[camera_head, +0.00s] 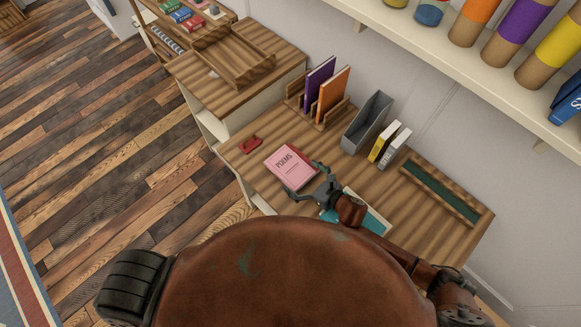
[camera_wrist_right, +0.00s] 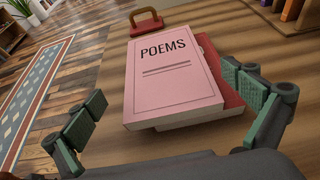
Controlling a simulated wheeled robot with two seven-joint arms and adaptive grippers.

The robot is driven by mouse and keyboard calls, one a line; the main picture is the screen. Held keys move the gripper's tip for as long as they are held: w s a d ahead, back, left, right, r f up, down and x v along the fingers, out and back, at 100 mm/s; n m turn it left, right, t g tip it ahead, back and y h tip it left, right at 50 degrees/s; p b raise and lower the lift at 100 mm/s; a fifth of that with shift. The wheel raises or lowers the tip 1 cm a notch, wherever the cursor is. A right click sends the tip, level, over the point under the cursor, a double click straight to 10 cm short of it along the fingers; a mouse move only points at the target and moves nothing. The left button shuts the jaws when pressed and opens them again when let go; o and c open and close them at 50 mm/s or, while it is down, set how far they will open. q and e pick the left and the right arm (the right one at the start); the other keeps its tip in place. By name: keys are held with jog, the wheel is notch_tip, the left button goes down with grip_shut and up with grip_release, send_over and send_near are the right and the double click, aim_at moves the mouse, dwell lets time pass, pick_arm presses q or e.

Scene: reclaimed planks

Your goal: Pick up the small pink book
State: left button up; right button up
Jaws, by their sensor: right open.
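The small pink book (camera_head: 287,168), titled POEMS, lies flat on the wooden desk in the head view, on top of a red book. In the right wrist view the pink book (camera_wrist_right: 174,77) fills the middle, and the red book (camera_wrist_right: 221,75) shows at its right side. My right gripper (camera_head: 311,180) is at the book's right-hand end in the head view. In the wrist view its two green-padded fingers (camera_wrist_right: 171,116) are spread wide, one on each side of the book's near end, with nothing held. My left gripper is not in view.
A small red object (camera_head: 251,145) lies left of the book; in the wrist view it has a handle (camera_wrist_right: 148,21). A grey file holder (camera_head: 368,122), upright books (camera_head: 390,145) and a wooden rack (camera_head: 333,95) stand behind. A teal item (camera_head: 375,221) lies under my right wrist.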

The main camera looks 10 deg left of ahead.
aim_at(290, 168)
jog(key=x, duration=0.5)
jog(key=shift+w, duration=0.25)
jog(key=c, duration=1.3)
